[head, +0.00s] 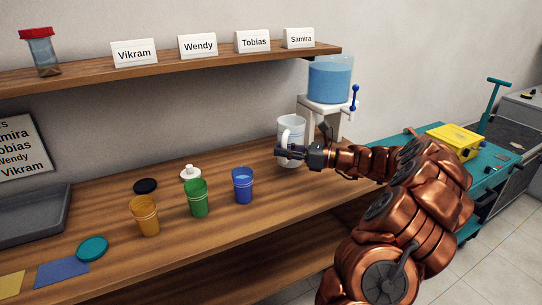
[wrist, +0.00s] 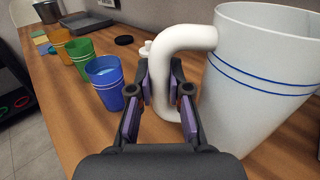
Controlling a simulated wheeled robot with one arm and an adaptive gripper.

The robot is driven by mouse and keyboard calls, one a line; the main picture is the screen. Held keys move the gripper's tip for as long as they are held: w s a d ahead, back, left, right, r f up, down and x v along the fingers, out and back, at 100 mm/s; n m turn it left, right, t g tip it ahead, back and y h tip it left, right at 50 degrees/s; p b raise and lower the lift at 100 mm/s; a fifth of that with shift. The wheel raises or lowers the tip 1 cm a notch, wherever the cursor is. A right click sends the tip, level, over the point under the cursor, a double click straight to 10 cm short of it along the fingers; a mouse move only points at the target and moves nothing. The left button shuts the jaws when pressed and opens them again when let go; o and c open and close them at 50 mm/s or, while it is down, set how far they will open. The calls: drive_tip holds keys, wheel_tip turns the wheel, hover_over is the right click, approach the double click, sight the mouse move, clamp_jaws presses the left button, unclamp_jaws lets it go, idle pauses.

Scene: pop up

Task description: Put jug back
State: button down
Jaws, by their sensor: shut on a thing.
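The white jug (head: 290,136) stands upright near the right part of the wooden table, left of the water dispenser (head: 330,82). In the wrist view the jug (wrist: 262,85) shows its blue rings and its curved white handle. My gripper (head: 293,152) is shut on the jug's handle, with a finger on each side of it, and it also shows in the wrist view (wrist: 160,95). The gripper hides part of the handle and the jug's lower side in the head view. I cannot tell whether the jug's base touches the table.
Blue (head: 242,185), green (head: 197,198) and orange (head: 145,215) cups stand left of the jug. A white lid (head: 191,173) and a black lid (head: 146,186) lie behind them. A grey tray (head: 60,226) sits far left. Name cards line the shelf (head: 200,63) above.

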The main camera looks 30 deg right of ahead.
drive_tip(key=shift+w+a+f, duration=0.25)
drive_tip(key=shift+w+f, duration=0.35)
drive_tip(key=shift+w, duration=0.15)
drive_tip(key=shift+w+a+f, duration=0.3)
drive_tip(key=shift+w+f, duration=0.35)
drive_tip(key=shift+w, duration=0.15)
drive_tip(key=shift+w+a+f, duration=0.25)
drive_tip(key=shift+w+f, duration=0.35)
drive_tip(key=shift+w, duration=0.15)
drive_tip(key=shift+f+p, duration=0.1)
drive_tip(key=shift+p, duration=0.2)
drive_tip(key=c, duration=1.1)
unclamp_jaws()
drive_tip(key=shift+f, duration=0.1)
drive_tip(key=shift+r, duration=0.2)
drive_tip(key=b+v, duration=0.1)
drive_tip(key=v, duration=1.1)
